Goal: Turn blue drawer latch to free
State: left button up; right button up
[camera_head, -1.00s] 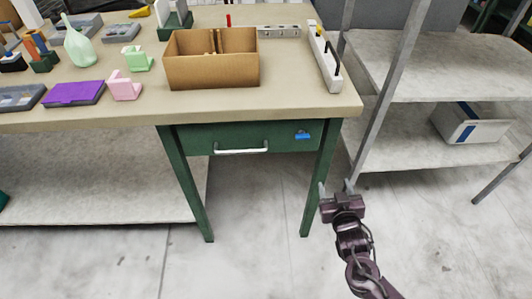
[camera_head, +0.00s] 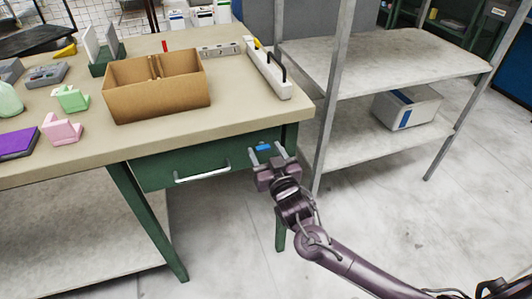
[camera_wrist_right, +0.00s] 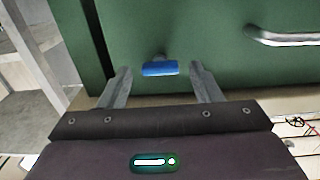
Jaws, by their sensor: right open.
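The blue latch (camera_head: 263,147) is on the right part of the green drawer front (camera_head: 160,171), under the tabletop. In the right wrist view the blue latch (camera_wrist_right: 160,68) lies lengthwise across the picture, with a small grey piece at its edge. My right gripper (camera_head: 266,154) is open in front of the latch. In the right wrist view its two fingers (camera_wrist_right: 160,84) point at the drawer front, one on each side of the latch, with gaps between. Contact with the latch is not visible. My left gripper is not in view.
A pale drawer handle (camera_head: 203,175) is left of the latch; it also shows in the right wrist view (camera_wrist_right: 285,38). A cardboard box (camera_head: 158,98) stands on the tabletop above. A grey shelf rack (camera_head: 390,60) stands close on the right. The floor before the table is clear.

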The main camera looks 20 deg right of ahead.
jog(key=shift+c, duration=0.5)
jog(key=c, duration=0.9)
